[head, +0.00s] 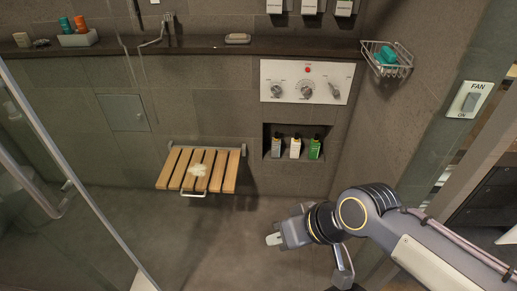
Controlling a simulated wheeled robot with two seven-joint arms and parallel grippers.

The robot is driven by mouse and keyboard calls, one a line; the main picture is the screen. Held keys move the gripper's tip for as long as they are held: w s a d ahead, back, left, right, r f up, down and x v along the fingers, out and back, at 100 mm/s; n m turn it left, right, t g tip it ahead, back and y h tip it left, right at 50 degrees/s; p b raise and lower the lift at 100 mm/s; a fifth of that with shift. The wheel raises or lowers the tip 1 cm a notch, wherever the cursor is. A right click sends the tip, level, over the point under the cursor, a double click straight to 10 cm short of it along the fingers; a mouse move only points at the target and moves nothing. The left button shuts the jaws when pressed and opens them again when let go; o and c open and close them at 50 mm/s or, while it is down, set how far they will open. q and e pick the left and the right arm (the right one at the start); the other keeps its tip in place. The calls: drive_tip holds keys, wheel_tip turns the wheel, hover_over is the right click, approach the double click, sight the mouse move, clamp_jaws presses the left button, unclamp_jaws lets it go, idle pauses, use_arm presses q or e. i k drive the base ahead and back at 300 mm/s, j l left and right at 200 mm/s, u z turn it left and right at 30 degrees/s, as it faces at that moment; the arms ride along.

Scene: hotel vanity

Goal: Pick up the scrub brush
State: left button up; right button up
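No object shows clearly as a scrub brush. A teal object (386,55) lies in the wire corner basket (399,70) at the upper right; I cannot tell if it is the brush. A pale fluffy item (197,170) lies on the slatted wooden seat (229,172). My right gripper (272,239) reaches in from the lower right, over the shower floor, below and right of the seat and apart from everything. My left gripper is out of view.
A glass panel (75,215) edges the left side. Several bottles stand in the wall niche (293,170). A ledge (185,46) carries a tray of bottles (78,39) and a soap dish (238,38). A control panel (306,82) sits above the niche. The middle floor is clear.

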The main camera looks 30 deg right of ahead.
sight(386, 56)
drive_tip(key=i+z, duration=0.1)
drive_tip(key=z, duration=2.15)
